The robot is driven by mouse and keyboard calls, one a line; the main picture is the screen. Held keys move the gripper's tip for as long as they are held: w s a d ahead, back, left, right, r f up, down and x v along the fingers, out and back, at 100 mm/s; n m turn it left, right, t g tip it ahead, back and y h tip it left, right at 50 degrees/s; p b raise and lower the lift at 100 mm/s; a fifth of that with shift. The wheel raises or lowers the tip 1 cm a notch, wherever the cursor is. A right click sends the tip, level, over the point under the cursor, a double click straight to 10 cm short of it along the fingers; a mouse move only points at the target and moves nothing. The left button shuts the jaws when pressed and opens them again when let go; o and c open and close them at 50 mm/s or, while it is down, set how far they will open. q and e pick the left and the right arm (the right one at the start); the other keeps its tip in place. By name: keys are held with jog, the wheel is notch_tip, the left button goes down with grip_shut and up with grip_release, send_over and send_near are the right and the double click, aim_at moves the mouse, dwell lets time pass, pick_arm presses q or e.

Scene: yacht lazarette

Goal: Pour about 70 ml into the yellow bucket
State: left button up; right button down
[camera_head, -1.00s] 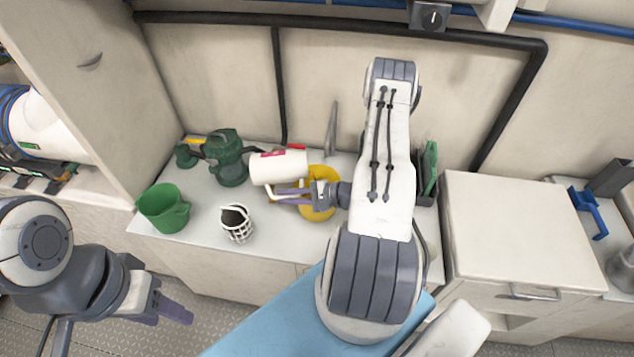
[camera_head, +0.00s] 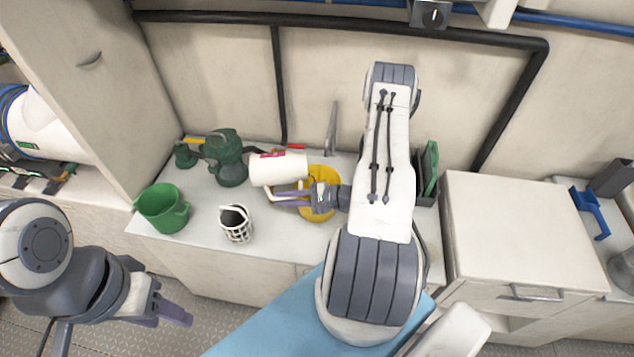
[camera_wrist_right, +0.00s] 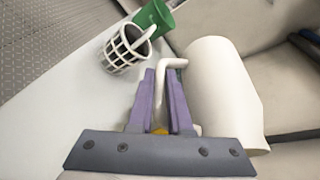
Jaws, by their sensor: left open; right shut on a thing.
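The yellow bucket (camera_head: 327,179) stands on the counter, partly hidden by my right gripper and the container above it. My right gripper (camera_head: 284,195) is shut on the handle of a white jug (camera_head: 277,170) with a red and pink marking. The jug lies tipped nearly on its side over the bucket's left part. In the right wrist view, the purple fingers hold the jug's handle (camera_wrist_right: 172,64), and the jug body (camera_wrist_right: 222,95) is to their right. No liquid stream is visible. My left gripper (camera_head: 172,314) is open and empty at the lower left, away from the counter.
A green bucket (camera_head: 163,209) and a white basket holder with a dark inside (camera_head: 236,224) stand to the left. A dark green pump-like object (camera_head: 226,158) is behind them. A dark bin with a green item (camera_head: 428,172) stands right of my arm.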

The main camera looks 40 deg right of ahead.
dwell(0.7)
jog(key=shift+r, duration=0.1)
notch_tip(320, 180, up, 3)
jog(key=g+p, duration=0.1)
jog(key=p, duration=0.3)
jog(key=shift+f+h, duration=0.2)
jog(key=shift+h, duration=0.2)
jog(key=g+h+p, duration=0.1)
jog(key=p, duration=0.1)
jog(key=a+r+n+g+h+p, duration=0.1)
jog(key=p, duration=0.1)
jog(key=shift+s+g+h, duration=0.15)
jog(key=shift+g+h, duration=0.15)
jog(key=shift+h, duration=0.1)
jog(key=shift+s+d+f, duration=0.15)
jog(key=shift+s+f, duration=0.05)
jog(key=shift+f, duration=0.2)
jog(key=shift+w+r+h+p, duration=0.1)
jog(key=shift+r+h+p, duration=0.25)
jog(key=shift+p, duration=0.35)
jog(key=shift+r+g, duration=0.2)
jog(key=shift+g, duration=0.2)
jog(key=shift+d+f, duration=0.1)
jog(key=shift+f, duration=0.05)
